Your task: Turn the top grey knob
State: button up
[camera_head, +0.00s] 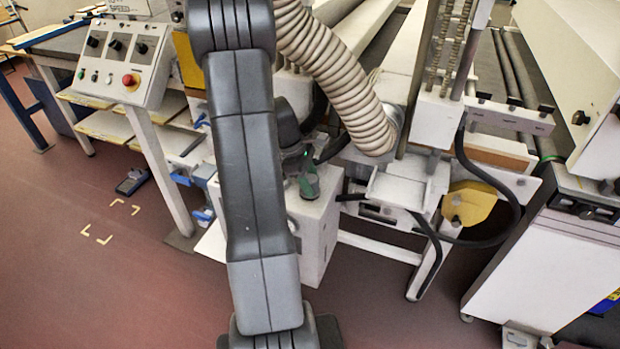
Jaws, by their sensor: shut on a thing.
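My gripper (309,181) shows partly, just right of my large dark arm link, at the upper part of a white box (318,240) on the machine's front. It points down, with a small green light above it. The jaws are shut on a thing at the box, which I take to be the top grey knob. The knob itself is hidden by the gripper and arm, so I cannot tell its angle.
A ribbed beige hose (335,75) arches down close to the gripper's right. A control panel (124,55) with black knobs and a red button (130,80) stands left. Black cables (490,180) hang right. The reddish floor (90,280) is clear at front left.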

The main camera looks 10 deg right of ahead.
jog(key=o, duration=1)
jog(key=shift+c, duration=0.2)
jog(key=v, duration=1.3)
jog(key=shift+r, duration=0.4)
jog(key=shift+w+a, duration=0.1)
jog(key=x, duration=1.4)
jog(key=shift+n, duration=0.3)
